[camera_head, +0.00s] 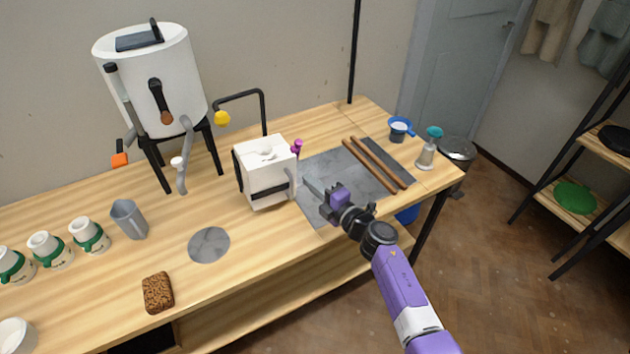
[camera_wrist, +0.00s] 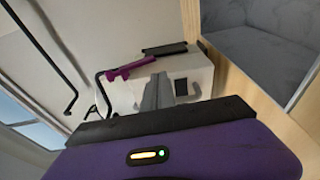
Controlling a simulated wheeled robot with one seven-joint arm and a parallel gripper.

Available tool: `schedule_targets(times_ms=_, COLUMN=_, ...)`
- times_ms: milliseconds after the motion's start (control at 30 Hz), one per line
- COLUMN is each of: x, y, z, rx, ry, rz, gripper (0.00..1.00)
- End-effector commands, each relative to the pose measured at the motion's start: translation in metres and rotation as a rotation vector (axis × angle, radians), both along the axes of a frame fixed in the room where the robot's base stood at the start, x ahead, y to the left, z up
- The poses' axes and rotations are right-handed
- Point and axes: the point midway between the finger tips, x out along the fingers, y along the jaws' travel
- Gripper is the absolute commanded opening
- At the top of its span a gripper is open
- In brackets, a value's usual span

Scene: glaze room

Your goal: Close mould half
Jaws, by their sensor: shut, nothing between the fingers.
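A white block-shaped plaster mould (camera_head: 266,177) stands upright on the wooden table in the head view, with a hollow in its top and dark strips on its sides. In the wrist view the mould (camera_wrist: 188,70) is close ahead, with a purple clamp-like part (camera_wrist: 130,67) at its upper left. The purple part (camera_head: 297,147) also shows at the mould's right top corner in the head view. My gripper (camera_head: 306,184) is shut and empty, its tips close to the mould's right side; contact cannot be told. Whether the mould halves meet fully is not clear.
A white tank (camera_head: 165,80) on black legs stands at the back left. A grey slab (camera_head: 345,178) with brown sticks (camera_head: 376,163) lies right of the mould. A grey disc (camera_head: 209,244), a sponge (camera_head: 158,293) and a grey jug (camera_head: 128,219) are left. The table front is clear.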

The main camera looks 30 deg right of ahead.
Motion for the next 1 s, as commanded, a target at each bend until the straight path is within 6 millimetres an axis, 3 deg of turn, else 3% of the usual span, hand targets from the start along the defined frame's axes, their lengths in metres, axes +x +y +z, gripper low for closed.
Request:
schedule_targets(times_ms=67, x=-0.002, y=0.006, z=0.000, rx=0.003, ry=0.002, rz=0.005, gripper=0.00)
schedule_targets(times_ms=700, x=-0.024, y=-0.084, z=-0.002, rx=0.005, ry=0.002, rz=0.003, gripper=0.00)
schedule_targets(times_ms=1000, x=-0.026, y=-0.092, z=-0.002, rx=0.006, ry=0.003, rz=0.005, gripper=0.00)
